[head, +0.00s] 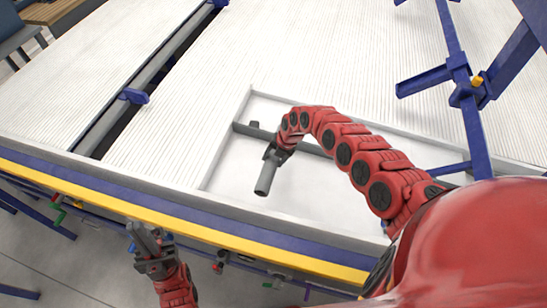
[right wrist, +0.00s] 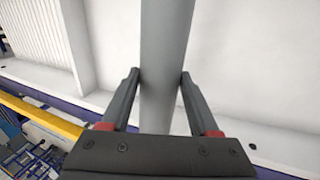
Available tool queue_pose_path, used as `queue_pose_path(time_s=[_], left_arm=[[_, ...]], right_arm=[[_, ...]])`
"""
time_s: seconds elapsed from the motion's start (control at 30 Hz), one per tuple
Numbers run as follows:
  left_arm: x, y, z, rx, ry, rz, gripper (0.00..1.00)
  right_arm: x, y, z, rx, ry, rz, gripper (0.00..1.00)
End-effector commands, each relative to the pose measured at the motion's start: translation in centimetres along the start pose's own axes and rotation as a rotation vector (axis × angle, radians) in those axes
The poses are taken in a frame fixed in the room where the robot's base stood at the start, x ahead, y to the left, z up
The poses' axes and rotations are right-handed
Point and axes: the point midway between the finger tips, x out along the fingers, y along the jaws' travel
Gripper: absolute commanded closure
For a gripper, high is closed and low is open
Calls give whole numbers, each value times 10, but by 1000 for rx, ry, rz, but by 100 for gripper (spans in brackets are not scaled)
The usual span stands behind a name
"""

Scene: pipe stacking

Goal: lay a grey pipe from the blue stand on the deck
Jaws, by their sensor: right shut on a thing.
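My right gripper (head: 274,152) is shut on a grey pipe (head: 265,180), above the white framed deck panel (head: 225,170). In the right wrist view the pipe (right wrist: 166,50) runs between the two fingers (right wrist: 161,80), over a white surface. Another grey bar (head: 315,147) lies across the panel behind the gripper; I cannot tell whether it is a loose pipe. The blue stand (head: 455,45), with posts and brackets, is at the upper right. My left gripper (head: 146,236) is in front of the table edge, away from the pipe; its opening is unclear.
The table's yellow-and-blue front edge (head: 180,205) runs below the panel. Ribbed white decking (head: 270,50) fills the back. A long dark slot (head: 128,122) with a blue bracket (head: 134,96) lies at the left. The front part of the panel is clear.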

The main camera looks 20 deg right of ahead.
Motion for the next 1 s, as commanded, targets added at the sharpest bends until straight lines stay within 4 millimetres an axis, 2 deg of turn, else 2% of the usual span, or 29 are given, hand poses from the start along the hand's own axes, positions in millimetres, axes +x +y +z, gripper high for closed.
queue_pose_path(time_s=[0.27,0.63,0.8,1.0], left_arm=[[-18,1,3,0,0,0,100],[-59,3,10,0,0,0,100],[-84,4,14,0,0,0,100],[-100,5,17,0,0,0,100]], right_arm=[[22,-6,-1,-5,3,1,100],[75,-25,-1,-4,3,-1,100],[101,-34,-1,-5,3,-1,100],[117,-39,-1,-4,3,0,100]])
